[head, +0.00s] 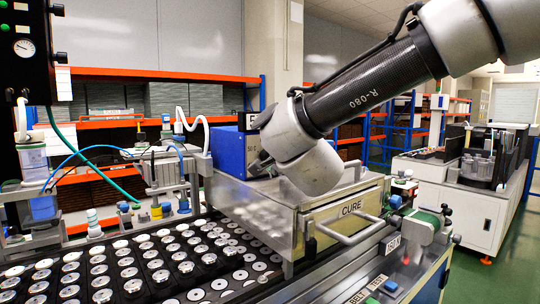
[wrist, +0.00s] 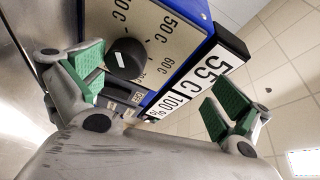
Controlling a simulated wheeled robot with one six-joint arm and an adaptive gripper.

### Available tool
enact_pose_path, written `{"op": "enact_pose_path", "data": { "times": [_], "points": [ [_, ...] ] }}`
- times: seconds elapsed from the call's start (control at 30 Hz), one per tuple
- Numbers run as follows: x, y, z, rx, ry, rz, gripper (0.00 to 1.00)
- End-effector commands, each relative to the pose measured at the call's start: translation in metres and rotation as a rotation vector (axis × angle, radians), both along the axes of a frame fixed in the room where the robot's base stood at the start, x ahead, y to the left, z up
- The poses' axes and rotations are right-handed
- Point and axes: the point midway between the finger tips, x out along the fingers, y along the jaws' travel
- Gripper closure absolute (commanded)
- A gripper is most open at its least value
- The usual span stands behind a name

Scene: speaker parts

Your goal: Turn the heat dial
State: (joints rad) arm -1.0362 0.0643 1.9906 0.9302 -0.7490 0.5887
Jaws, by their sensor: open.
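The heat dial (wrist: 126,58) is a round black knob with a short white mark, on a beige scale plate with 50 C and 60 C readable. The plate is on a blue control box (wrist: 193,12), which also stands on the CURE unit in the head view (head: 229,151). My gripper (wrist: 157,88) is open in the wrist view, with green pads on either side of the view. The dial lies between the fingers, nearer the left one. I see no pad touching it. In the head view my arm hides the dial and gripper.
The CURE unit (head: 340,205) has a front handle. A tray of several round parts (head: 120,270) lies at lower left. Hoses and fixtures stand behind it.

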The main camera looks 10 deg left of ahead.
Motion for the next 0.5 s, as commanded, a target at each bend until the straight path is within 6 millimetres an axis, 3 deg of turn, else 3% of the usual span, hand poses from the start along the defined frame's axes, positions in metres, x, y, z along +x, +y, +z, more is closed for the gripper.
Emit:
{"op": "enact_pose_path", "data": {
  "times": [0.03, 0.23, 0.47, 0.5],
  "points": [
    [-0.001, -0.002, 0.046, 0.045, -0.06, -0.004, 0.19],
    [-0.002, -0.001, 0.061, 0.042, -0.059, -0.002, 0.19],
    [-0.002, 0.0, 0.062, 0.041, -0.058, 0.0, 0.19],
    [-0.004, 0.0, 0.011, -0.028, 0.007, 0.008, 0.2]
  ]
}}
